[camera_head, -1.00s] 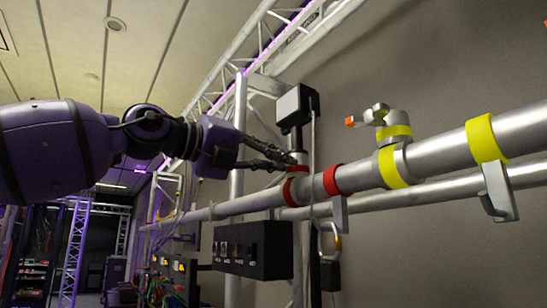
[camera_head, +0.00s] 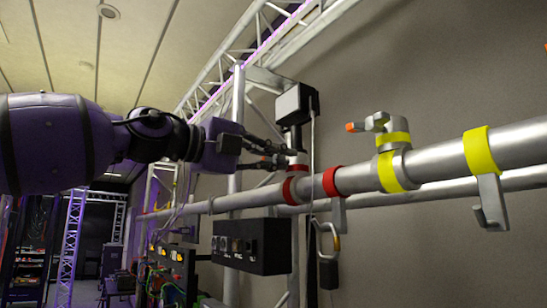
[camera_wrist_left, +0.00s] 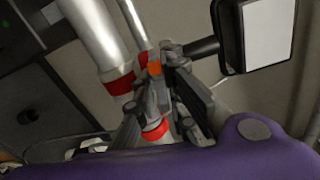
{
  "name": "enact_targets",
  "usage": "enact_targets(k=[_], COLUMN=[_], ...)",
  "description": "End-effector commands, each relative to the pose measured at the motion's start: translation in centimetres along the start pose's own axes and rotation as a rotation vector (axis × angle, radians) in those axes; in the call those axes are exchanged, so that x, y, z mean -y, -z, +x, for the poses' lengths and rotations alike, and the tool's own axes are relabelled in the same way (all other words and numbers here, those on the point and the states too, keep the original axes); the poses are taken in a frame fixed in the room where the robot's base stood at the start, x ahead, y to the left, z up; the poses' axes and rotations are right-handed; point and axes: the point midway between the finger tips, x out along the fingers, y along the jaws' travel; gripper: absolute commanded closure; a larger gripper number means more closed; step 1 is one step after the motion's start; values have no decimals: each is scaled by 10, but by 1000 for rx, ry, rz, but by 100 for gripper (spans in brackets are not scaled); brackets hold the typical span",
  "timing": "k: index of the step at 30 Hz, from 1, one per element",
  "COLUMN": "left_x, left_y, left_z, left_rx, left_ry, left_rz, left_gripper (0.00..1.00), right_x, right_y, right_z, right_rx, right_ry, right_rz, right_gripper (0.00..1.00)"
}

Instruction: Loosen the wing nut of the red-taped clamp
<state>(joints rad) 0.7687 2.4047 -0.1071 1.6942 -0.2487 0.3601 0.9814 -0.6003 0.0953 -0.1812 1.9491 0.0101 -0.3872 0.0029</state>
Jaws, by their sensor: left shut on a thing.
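The red-taped clamp (camera_head: 290,189) sits around the thick silver pipe (camera_head: 435,160) in the head view, its upper part behind my fingertips. My left gripper (camera_head: 293,158) reaches in from the left with its fingers at the top of this clamp. In the left wrist view, the fingers of the left gripper (camera_wrist_left: 168,85) are closed around the clamp's wing nut (camera_wrist_left: 154,68), of which an orange tip shows. The fingers hide most of the nut. Red tape (camera_wrist_left: 156,130) shows below the fingers. My right gripper is in neither view.
A black box lamp (camera_head: 296,104) hangs just above the clamp. A red-taped hook (camera_head: 338,212) is close on its right. A yellow-taped clamp (camera_head: 392,170) and yellow-taped hook (camera_head: 489,203) are farther right. A black switch box (camera_head: 252,246) hangs below.

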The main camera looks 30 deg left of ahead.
Motion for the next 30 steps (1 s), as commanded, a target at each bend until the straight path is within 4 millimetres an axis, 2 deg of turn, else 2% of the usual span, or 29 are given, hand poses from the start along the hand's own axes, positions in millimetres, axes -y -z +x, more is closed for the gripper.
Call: enact_targets(k=[9,10,14,24,30], left_x=[1,1,1,0,2], left_y=[0,0,0,0,1], left_z=[0,0,0,-1,-16], left_rx=[1,1,0,0,0], left_ry=[2,2,1,1,4], left_rz=[0,0,0,1,3], left_gripper=[100,87,70,70,70], right_x=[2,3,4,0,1], right_y=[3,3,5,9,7], right_z=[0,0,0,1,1], right_rx=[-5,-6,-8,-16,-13], right_ry=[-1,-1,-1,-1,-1], right_rz=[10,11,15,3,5], right_gripper=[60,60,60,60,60])
